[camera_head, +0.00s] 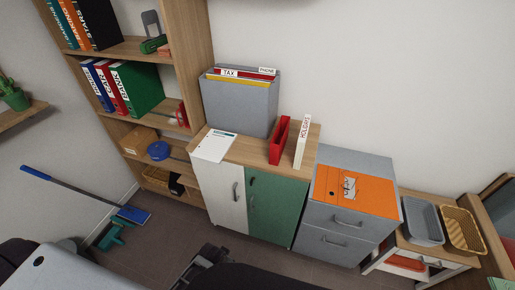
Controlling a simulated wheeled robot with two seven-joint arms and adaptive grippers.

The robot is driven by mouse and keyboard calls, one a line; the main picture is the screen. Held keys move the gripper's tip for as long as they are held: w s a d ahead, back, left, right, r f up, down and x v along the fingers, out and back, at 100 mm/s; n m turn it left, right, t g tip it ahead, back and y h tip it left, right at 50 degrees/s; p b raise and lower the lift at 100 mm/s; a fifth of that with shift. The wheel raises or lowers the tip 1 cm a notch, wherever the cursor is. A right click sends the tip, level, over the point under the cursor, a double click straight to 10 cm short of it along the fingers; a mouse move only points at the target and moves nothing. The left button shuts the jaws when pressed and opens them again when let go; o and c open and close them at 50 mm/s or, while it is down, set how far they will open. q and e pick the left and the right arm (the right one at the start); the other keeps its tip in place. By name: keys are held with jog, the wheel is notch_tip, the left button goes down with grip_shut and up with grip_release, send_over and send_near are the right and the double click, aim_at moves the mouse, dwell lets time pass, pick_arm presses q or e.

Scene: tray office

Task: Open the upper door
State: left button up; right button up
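A low cabinet with a wooden top (245,150) stands against the back wall. It has a white door (215,192) on the left and a green door (280,207) on the right, side by side. Both look shut, each with a dark upright handle near where they meet. I see no door clearly set above another. A dark gripper-like shape (204,262) at the bottom edge, in front of the cabinet and apart from it, seems to be my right gripper; its fingers are too unclear to read. My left gripper does not show.
A grey drawer unit (335,245) with an orange folder (355,192) stands right of the cabinet. A wooden shelf (185,55) with binders rises at left. A grey file box (240,105) stands on the cabinet. Floor before the cabinet looks clear.

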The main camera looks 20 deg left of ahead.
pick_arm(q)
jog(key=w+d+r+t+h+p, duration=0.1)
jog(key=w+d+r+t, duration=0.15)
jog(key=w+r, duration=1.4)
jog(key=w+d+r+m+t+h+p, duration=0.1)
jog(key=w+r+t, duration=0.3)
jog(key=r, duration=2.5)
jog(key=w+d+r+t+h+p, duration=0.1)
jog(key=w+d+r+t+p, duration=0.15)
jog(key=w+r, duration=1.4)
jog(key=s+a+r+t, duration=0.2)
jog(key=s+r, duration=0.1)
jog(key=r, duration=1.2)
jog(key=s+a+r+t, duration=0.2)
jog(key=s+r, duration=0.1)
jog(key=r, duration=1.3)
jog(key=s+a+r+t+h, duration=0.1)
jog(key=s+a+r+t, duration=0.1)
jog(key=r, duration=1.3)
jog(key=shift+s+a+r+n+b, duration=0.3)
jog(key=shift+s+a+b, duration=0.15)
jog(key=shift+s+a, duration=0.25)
pick_arm(e)
jog(key=r, duration=0.1)
jog(key=a+r, duration=0.1)
jog(key=r, duration=0.2)
jog(key=shift+s+a, duration=0.1)
jog(key=shift+a, duration=0.25)
